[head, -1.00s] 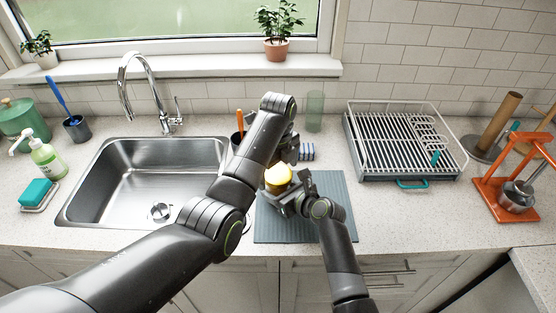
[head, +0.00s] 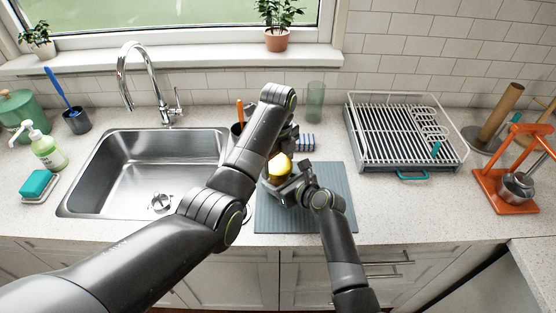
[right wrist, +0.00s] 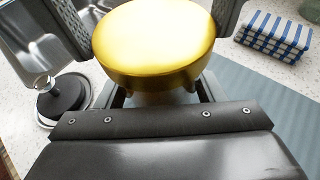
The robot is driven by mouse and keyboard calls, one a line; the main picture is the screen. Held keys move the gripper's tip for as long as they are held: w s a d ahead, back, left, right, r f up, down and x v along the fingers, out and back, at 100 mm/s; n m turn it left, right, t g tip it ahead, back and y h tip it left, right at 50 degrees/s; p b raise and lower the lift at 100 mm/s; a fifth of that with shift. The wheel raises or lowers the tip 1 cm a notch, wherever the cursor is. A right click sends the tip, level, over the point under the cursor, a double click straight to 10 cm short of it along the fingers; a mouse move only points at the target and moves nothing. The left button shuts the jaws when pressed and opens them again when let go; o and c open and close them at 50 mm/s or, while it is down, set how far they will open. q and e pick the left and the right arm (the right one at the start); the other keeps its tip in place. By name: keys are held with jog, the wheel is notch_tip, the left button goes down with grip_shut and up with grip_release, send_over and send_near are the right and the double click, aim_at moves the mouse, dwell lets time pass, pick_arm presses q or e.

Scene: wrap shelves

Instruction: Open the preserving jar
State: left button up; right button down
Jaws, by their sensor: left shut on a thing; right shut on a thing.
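The preserving jar's round yellow lid (head: 280,167) shows between my two grippers, above the grey ribbed mat. The lid (right wrist: 155,40) fills the upper middle of the right wrist view; the jar body below it is mostly hidden. My left gripper (head: 284,152) reaches over from behind and is shut on the lid; its ridged fingers flank the lid in the right wrist view. My right gripper (head: 284,190) comes in low from the front right and is shut on the jar, below the lid. Its contact with the jar is mostly hidden.
The grey mat (head: 335,205) lies under the jar. A sink (head: 115,170) is left, a dish rack (head: 400,140) right. A blue-striped cloth (right wrist: 275,32) lies behind the mat. A black disc with a silver knob (right wrist: 62,98) stands left of the jar. An orange stand (head: 505,195) is far right.

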pick_arm(q)
jog(key=n, duration=0.5)
jog(key=shift+d+r, duration=0.1)
jog(key=n, duration=0.4)
jog(key=shift+n, duration=0.4)
jog(key=o, duration=0.8)
jog(key=shift+w, duration=0.1)
jog(key=shift+o, duration=1.4)
